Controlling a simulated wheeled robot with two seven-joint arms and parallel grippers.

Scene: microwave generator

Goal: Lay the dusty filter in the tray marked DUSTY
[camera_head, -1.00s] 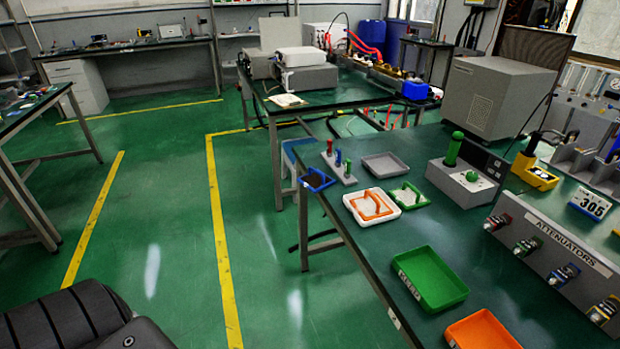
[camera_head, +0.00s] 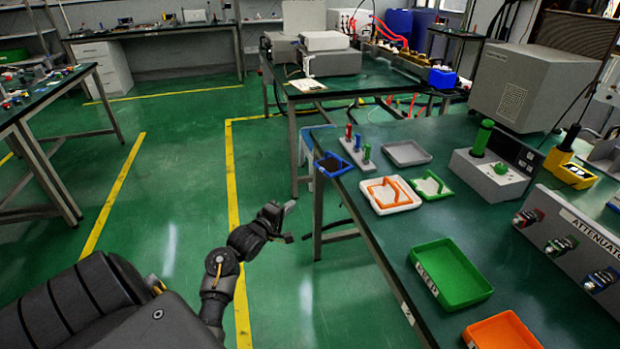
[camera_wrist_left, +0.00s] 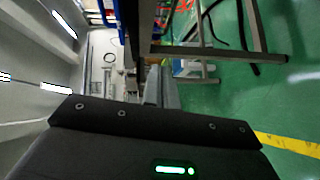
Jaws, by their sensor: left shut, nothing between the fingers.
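Three framed pieces that look like filters are on the bench: one with an orange handle on a white base (camera_head: 390,197), one with a green frame (camera_head: 432,185), and one with a blue frame and dark middle (camera_head: 332,165) at the bench edge. I cannot tell which is dusty. A green tray (camera_head: 462,290) has a white label on its front side, too small to read surely. An orange tray (camera_head: 503,332) is partly cut off at the bottom. Both look empty. My left gripper (camera_head: 288,210) is shut and empty, over the floor left of the bench. My right gripper is out of view.
An empty grey tray (camera_head: 407,154) and a stand with coloured pegs (camera_head: 357,153) are at the bench's far end. A grey device with a green knob (camera_head: 492,172) and the attenuator panel (camera_head: 575,235) stand right. Bench between the trays and panel is clear.

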